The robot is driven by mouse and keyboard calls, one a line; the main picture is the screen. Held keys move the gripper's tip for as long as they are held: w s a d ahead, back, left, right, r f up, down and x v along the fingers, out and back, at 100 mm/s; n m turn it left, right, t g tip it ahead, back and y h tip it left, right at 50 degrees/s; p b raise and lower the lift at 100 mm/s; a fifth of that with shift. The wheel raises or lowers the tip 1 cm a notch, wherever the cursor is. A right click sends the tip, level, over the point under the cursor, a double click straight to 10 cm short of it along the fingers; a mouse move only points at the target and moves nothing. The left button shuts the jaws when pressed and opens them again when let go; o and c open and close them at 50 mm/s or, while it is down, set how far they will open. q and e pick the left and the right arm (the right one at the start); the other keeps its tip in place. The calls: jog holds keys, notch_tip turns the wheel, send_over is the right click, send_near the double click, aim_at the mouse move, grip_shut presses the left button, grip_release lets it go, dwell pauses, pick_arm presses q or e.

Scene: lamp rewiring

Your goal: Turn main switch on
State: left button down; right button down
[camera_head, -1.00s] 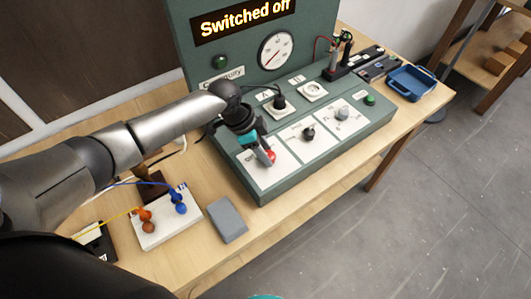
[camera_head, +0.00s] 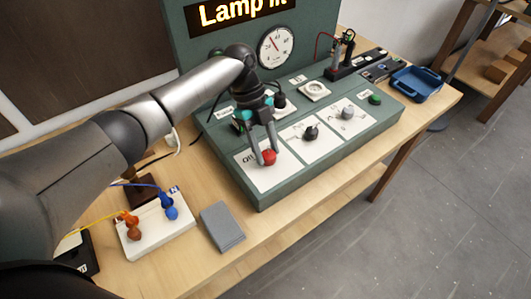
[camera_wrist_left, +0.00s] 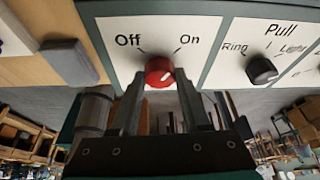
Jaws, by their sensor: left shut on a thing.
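The main switch is a red knob (camera_head: 269,157) on a white plate at the front left of the green console (camera_head: 222,150). In the left wrist view the red knob (camera_wrist_left: 159,71) sits below the labels "Off" and "On", with a white mark on its right side. My left gripper (camera_head: 264,155) reaches down to it, and its two fingers (camera_wrist_left: 160,82) are shut on the knob from either side. The display (camera_head: 243,12) at the back reads "Lamp lit", its top cut off. My right gripper is not in view.
A dark knob (camera_head: 311,132) and a grey knob (camera_head: 347,112) stand on plates to the right. A dial (camera_head: 276,47) is on the back panel. A grey block (camera_head: 222,226) and a white terminal board (camera_head: 160,235) lie on the table. A blue tray (camera_head: 416,84) is at the right.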

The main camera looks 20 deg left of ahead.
pick_arm(q)
jog(key=shift+w+m+g+b, duration=0.1)
jog(key=shift+m+g+b, duration=0.35)
jog(key=shift+m, duration=0.75)
jog(key=shift+y, duration=0.4)
jog(key=shift+c, duration=1.9)
grip_release()
jog(key=v, duration=1.5)
jog(key=shift+s+a, duration=0.1)
jog(key=shift+s, duration=0.15)
